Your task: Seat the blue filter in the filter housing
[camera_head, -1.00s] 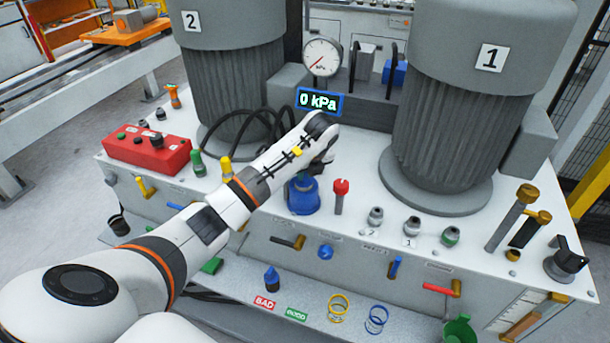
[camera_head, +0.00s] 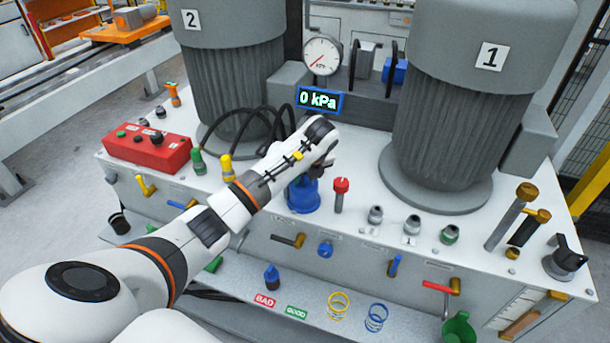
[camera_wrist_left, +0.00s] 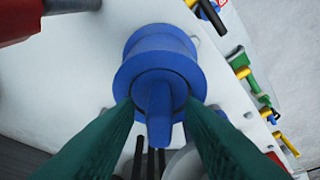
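A blue round housing (camera_head: 303,198) stands on the white bench top, with a blue piece with an upright tab at its top. In the left wrist view the tab (camera_wrist_left: 160,115) points towards the camera, above the wide blue flange (camera_wrist_left: 157,50). My left gripper (camera_head: 319,172) is just above it; its green fingers (camera_wrist_left: 160,108) stand on either side of the tab, with gaps beside it, and look open. Whether the fingertips touch the blue body is unclear. A similar small blue piece with a pointed top (camera_head: 272,278) stands on the lower shelf. My right gripper is out of view.
A red control box (camera_head: 147,150) stands left, two large grey motors (camera_head: 450,130) behind. A red-topped knob (camera_head: 341,193) is close right of the housing. The gauge display (camera_head: 318,101) reads 0 kPa. Yellow (camera_head: 338,306) and blue (camera_head: 376,317) springs lie on the shelf.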

